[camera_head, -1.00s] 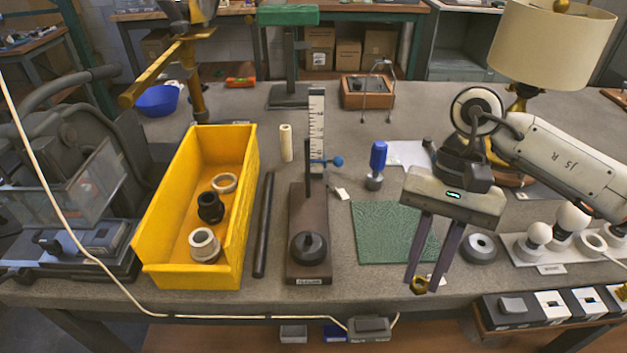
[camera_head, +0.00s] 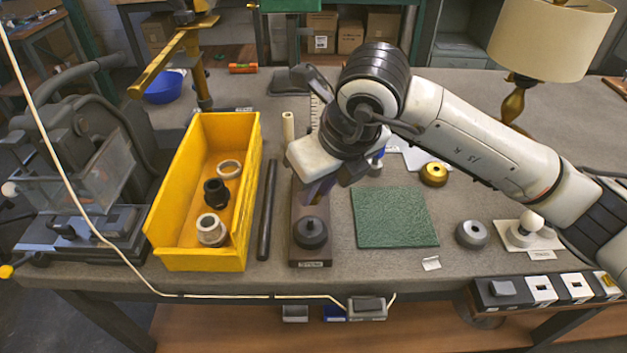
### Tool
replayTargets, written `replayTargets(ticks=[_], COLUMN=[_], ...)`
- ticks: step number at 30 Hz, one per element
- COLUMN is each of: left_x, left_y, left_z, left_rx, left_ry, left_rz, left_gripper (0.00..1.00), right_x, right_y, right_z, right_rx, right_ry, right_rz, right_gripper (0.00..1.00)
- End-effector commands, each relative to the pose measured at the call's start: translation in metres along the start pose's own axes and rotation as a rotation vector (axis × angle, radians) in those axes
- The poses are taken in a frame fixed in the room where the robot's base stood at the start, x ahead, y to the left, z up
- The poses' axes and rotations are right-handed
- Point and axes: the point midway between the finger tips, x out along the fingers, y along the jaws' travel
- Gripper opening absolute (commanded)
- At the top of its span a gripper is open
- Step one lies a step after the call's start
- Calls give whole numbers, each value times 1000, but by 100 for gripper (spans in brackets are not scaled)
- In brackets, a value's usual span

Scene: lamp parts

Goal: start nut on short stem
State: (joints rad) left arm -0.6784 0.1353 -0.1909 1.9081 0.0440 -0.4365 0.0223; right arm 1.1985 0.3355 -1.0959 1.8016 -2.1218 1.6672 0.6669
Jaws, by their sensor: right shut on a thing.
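My right gripper (camera_head: 320,192) hangs over the dark fixture base (camera_head: 310,252), just behind its round black knob (camera_head: 311,232). Its fingers show only in part, foreshortened below the wrist. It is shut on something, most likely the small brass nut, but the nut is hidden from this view. The short stem cannot be made out; my gripper and wrist cover the upright part of the fixture, so I cannot tell whether nut and stem touch. My left gripper is not in view.
A yellow bin (camera_head: 205,250) with several ring-shaped parts stands left, beside a black rod (camera_head: 267,210). Right are a green mat (camera_head: 395,217), a grey round part (camera_head: 471,234), a brass round part (camera_head: 433,174) and a white bulb holder (camera_head: 530,236). The mat is clear.

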Motion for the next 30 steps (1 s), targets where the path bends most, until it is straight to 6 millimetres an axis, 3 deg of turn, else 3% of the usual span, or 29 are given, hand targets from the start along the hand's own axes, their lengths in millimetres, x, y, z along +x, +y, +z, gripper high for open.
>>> replayTargets(ticks=[8,22,30], left_x=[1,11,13], left_y=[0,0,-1], left_z=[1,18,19], left_rx=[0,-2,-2], left_ry=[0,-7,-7], left_rz=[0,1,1], left_gripper=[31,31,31], right_x=[4,38,45], right_y=[3,3,3], right_z=[3,-12,-14], right_rx=[63,62,61], right_ry=[3,4,3], right_rz=[-25,-24,-24], right_gripper=[0,0,0])
